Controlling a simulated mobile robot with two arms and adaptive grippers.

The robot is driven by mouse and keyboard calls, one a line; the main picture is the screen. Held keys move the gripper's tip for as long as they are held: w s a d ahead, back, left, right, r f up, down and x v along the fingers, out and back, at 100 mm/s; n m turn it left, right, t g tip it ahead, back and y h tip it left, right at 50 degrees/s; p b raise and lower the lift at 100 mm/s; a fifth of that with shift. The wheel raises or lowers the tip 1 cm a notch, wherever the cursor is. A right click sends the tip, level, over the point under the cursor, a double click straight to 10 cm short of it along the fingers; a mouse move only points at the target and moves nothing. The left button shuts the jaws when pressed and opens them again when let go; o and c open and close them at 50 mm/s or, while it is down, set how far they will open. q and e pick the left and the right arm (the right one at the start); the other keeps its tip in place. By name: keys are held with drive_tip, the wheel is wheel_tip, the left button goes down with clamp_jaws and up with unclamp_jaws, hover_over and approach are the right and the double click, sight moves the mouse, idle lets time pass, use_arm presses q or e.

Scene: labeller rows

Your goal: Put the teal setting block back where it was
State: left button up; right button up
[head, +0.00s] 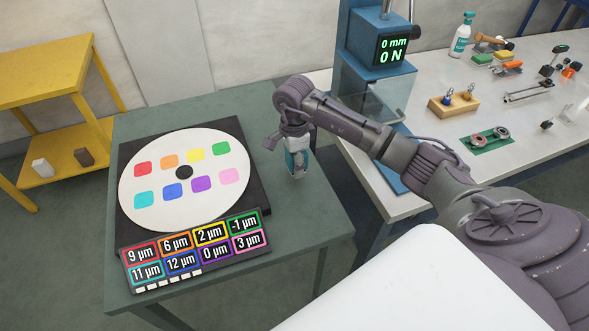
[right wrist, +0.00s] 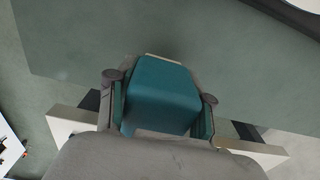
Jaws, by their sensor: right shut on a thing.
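The teal setting block (right wrist: 163,92) sits between the fingers of my right gripper (right wrist: 160,108) in the right wrist view, with a finger against each side. In the head view my right gripper (head: 297,168) points down over the green table, to the right of the white disc, and mostly hides the block. I cannot tell whether the block touches the table. The white disc (head: 184,188) bears two rows of coloured patches, none with a block on it. A label board (head: 197,249) with coloured frames and µm values lies at the disc's front edge. My left gripper is not in view.
The green table (head: 310,220) is clear around my right gripper. A blue press (head: 376,60) reading 0 mm and 0 N stands behind my right arm. A white bench (head: 440,90) with tools and a bottle is at right. A yellow shelf (head: 45,75) stands at left.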

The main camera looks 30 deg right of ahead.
sight(294, 180)
drive_tip(key=shift+f, duration=0.35)
wheel_tip(294, 180, down, 2)
drive_tip(key=shift+a+f+p, duration=0.1)
drive_tip(key=shift+f+p, duration=0.1)
drive_tip(key=shift+p, duration=0.55)
drive_tip(key=shift+f, duration=0.35)
drive_tip(key=shift+f+b, duration=0.25)
drive_tip(key=shift+b, duration=0.05)
drive_tip(key=o, duration=1)
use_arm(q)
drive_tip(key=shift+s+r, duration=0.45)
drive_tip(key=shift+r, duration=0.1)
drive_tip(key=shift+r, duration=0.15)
use_arm(e)
drive_tip(key=shift+r, duration=0.15)
